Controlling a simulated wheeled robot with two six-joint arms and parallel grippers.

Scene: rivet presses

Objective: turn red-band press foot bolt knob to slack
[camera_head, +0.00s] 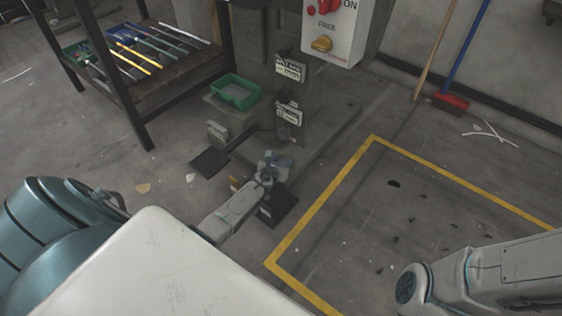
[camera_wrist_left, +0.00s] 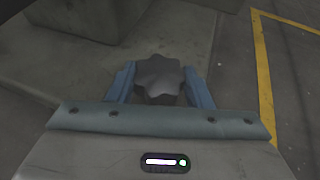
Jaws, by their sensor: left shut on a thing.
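The foot bolt knob is a dark grey, lobed knob (camera_wrist_left: 159,77) in the left wrist view. It sits low at the foot of the grey press (camera_head: 325,125). My left gripper (camera_wrist_left: 160,88) is shut on it, with one blue finger on each side. In the head view my left gripper (camera_head: 272,168) reaches down to the press foot from the lower left, and the knob is mostly hidden there. I cannot make out a red band on the press. My right arm enters at the lower right, and its gripper is out of the picture.
A white control box (camera_head: 336,30) with a red switch is on the press. Dark pedals (camera_head: 210,162) and a green tray (camera_head: 236,92) are by its base. A tool rack (camera_head: 150,60) stands at the left. Yellow-lined floor (camera_head: 420,200) at the right is mostly clear.

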